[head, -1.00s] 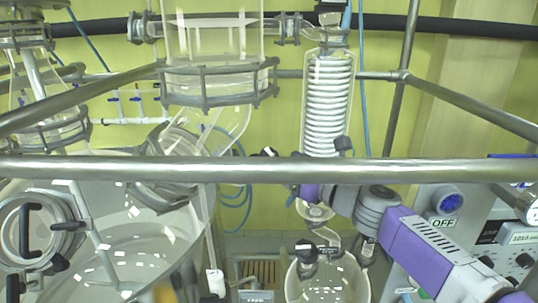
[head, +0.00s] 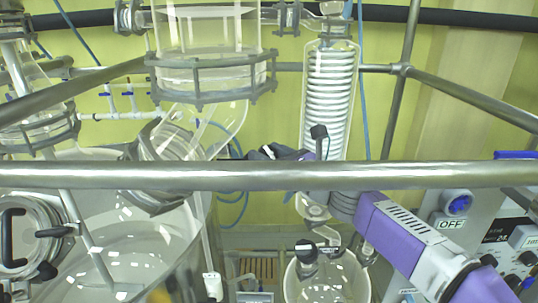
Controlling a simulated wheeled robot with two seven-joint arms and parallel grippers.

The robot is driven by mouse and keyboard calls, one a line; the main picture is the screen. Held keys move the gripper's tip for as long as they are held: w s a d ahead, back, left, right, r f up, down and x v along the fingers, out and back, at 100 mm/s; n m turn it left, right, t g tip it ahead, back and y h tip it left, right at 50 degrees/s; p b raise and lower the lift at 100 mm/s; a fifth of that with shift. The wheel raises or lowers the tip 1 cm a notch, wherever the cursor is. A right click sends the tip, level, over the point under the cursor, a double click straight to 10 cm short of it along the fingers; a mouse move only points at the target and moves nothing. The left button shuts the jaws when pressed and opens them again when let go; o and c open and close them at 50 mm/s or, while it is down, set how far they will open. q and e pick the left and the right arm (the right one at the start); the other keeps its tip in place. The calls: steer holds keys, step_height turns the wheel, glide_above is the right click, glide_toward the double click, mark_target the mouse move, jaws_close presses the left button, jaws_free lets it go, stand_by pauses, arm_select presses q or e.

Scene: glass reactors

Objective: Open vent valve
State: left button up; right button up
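My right gripper (head: 268,153) is behind the horizontal metal rail, left of the lower part of the coiled glass condenser (head: 328,85). Only its dark fingers with a pale patch show above the rail, so whether it is open or shut is unclear. A small black knob-like part (head: 319,132) stands in front of the condenser; I cannot tell whether it belongs to my wrist. I cannot pick out the vent valve for sure. A valve with a black cap (head: 306,250) sits on the glassware below the condenser, apart from the gripper. My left gripper is not in view.
The metal rail (head: 430,173) crosses the whole view in front of the glassware. A large glass vessel (head: 130,245) fills the lower left, and a smaller round one (head: 328,280) stands at the bottom. A control panel with an OFF label (head: 452,224) is at right.

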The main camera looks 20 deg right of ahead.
steer(key=shift+c, duration=0.6)
steer(key=n+g+y, duration=0.1)
steer(key=n, duration=0.1)
steer(key=n+g+y+p, duration=0.1)
steer(key=n, duration=0.1)
steer(key=shift+n+y, duration=0.3)
steer(key=shift+y, duration=0.1)
steer(key=shift+n+g+y, duration=0.6)
steer(key=shift+n+g, duration=0.1)
steer(key=shift+n, duration=0.4)
steer(key=o, duration=1)
steer(key=b+v, duration=0.1)
steer(key=v, duration=0.6)
steer(key=shift+s+d, duration=0.15)
steer(key=shift+s, duration=0.05)
